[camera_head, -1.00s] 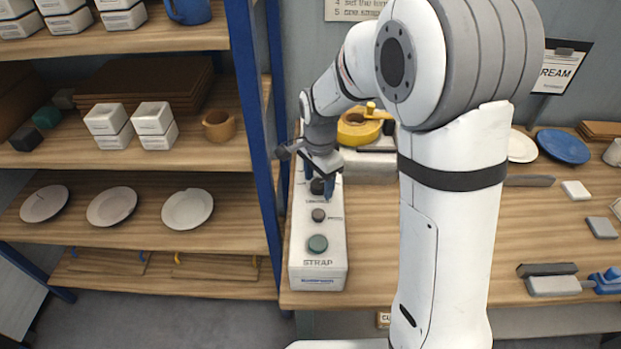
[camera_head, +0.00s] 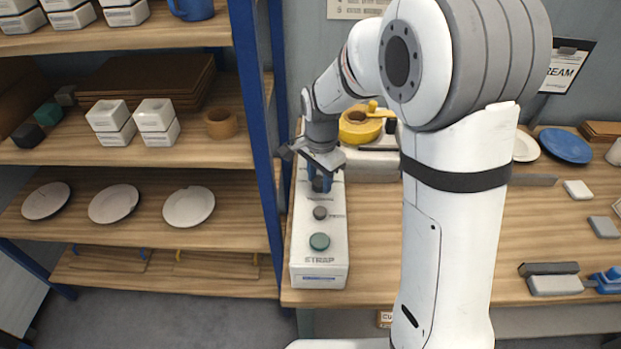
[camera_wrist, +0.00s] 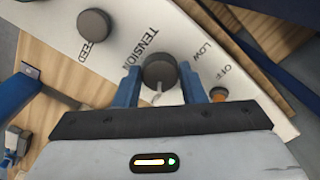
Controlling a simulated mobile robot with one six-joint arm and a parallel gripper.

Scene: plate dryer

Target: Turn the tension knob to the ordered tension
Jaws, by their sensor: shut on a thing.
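The white control box (camera_head: 318,270), marked STRAP, stands upright at the left end of the workbench. The dark round tension knob (camera_wrist: 160,70) sits on its panel beside the word TENSION. A pale pointer mark shows at its lower edge in the wrist view. The word LOW is printed near it. My gripper (camera_wrist: 164,86) has one blue finger on each side of this knob and is shut on it. In the head view my gripper (camera_head: 320,184) is over the far part of the box, and its fingers mostly hide the knob. The ordered tension is not readable here.
The speed knob (camera_wrist: 94,25) is beside the tension knob, and an orange switch (camera_wrist: 218,94) sits near the word OFF. A green button (camera_head: 319,242) is nearer the box's front. A blue shelf post (camera_head: 258,140) stands close to the left. A yellow tape roll (camera_head: 360,127) is behind.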

